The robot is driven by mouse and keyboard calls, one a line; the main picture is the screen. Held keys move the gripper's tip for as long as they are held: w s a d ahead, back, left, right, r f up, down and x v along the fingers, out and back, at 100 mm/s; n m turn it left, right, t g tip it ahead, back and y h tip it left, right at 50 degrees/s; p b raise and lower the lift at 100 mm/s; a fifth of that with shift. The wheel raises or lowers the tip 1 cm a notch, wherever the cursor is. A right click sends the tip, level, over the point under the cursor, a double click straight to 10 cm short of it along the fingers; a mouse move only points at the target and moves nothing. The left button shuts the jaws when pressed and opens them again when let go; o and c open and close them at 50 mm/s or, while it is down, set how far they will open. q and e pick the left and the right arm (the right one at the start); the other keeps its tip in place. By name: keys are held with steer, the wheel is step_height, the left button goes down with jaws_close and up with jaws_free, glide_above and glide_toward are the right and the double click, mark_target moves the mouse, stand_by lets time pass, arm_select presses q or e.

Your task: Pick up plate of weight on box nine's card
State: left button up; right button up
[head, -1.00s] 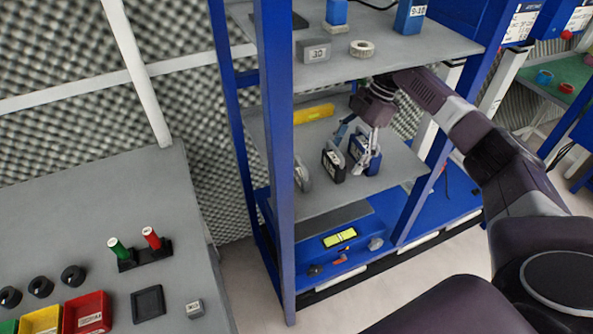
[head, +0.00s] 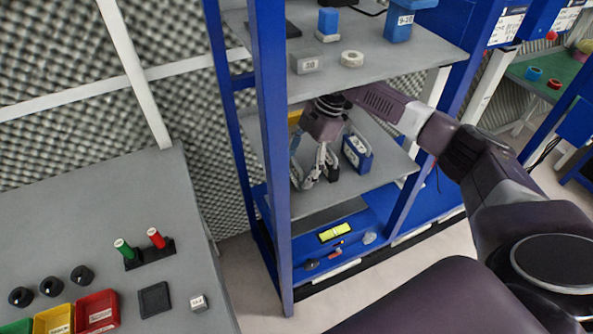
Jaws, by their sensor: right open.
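My right gripper (head: 319,178) reaches onto the middle shelf (head: 372,183) of the blue rack, fingers pointing down and apart. A blue weight plate (head: 357,152) with a pale label stands upright just right of it. A black plate (head: 334,172) is mostly hidden behind the fingers. A grey plate (head: 295,172) stands at the left and is partly covered by the gripper and the rack post. I cannot tell whether the fingers touch any plate. The plates' markings are too small to read. My left gripper is out of view.
The upper shelf (head: 410,58) lies close above my right wrist and holds a labelled grey block (head: 307,63), a white ring (head: 351,59) and a blue box marked 9-10 (head: 404,20). A blue post (head: 272,150) stands left of the gripper. The blue bottom shelf (head: 385,225) holds small items.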

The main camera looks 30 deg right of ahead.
steer(key=shift+p+x, duration=0.4)
steer(key=shift+x, duration=1.05)
steer(key=shift+d, duration=0.1)
steer(key=shift+c, duration=0.6)
steer(key=c, duration=1.5)
steer(key=shift+w, duration=0.1)
steer(key=shift+c, duration=0.6)
